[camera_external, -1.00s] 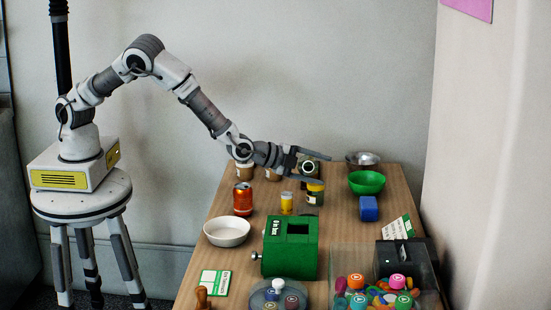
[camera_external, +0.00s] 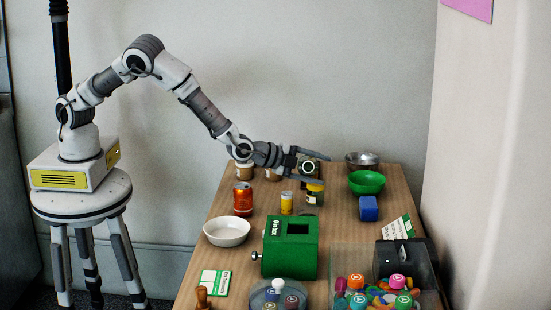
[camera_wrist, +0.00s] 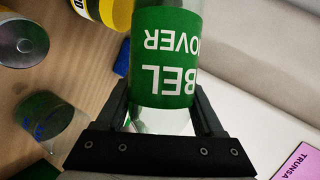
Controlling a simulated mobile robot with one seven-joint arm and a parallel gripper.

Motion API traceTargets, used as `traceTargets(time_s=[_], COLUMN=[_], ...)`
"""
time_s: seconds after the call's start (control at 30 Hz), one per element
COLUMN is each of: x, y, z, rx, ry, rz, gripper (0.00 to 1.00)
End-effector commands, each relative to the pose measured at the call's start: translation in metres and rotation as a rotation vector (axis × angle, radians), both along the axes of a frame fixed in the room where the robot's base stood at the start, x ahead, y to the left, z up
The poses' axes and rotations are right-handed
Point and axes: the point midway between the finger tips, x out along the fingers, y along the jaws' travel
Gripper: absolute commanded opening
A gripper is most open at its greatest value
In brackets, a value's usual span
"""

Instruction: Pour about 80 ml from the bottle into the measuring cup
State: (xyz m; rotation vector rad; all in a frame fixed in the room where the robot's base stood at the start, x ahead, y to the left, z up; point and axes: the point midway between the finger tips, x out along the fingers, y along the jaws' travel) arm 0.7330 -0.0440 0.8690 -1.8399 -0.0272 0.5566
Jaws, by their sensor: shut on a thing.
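The bottle (camera_wrist: 165,60) is clear with a green label; its white letters appear upside down in the wrist view. My gripper (camera_wrist: 165,112) is shut on it, one finger on each side. In the external view my gripper (camera_external: 317,168) is over the far part of the table, with a dark round shape with a pale ring between its fingers, which may be the bottle's end. A clear container with blue marks (camera_wrist: 52,122), likely the measuring cup, is at lower left in the wrist view, with green inside or behind it. I cannot pick it out in the external view.
A yellow jar (camera_external: 315,197) stands just below my gripper. A metal bowl (camera_external: 374,159), green bowl (camera_external: 366,187) and blue block (camera_external: 368,212) are to the right. An orange can (camera_external: 243,203), white bowl (camera_external: 227,238) and green box (camera_external: 291,262) stand nearer the front.

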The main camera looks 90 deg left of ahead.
Motion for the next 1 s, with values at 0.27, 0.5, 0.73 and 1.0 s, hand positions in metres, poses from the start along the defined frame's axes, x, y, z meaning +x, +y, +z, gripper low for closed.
traceTargets(time_s=[0.27, 0.5, 0.73, 1.0], x=[0.0, 0.0, 0.0, 0.0], y=[0.0, 0.0, 0.0, -0.005], z=[0.001, 0.001, 0.004, 0.014], rx=[0.0, 0.0, -0.024, -0.193], ry=[-0.001, -0.001, -0.002, -0.006], rz=[0.0, 0.0, 0.002, 0.003], gripper=[0.0, 0.0, 0.0, 0.0])
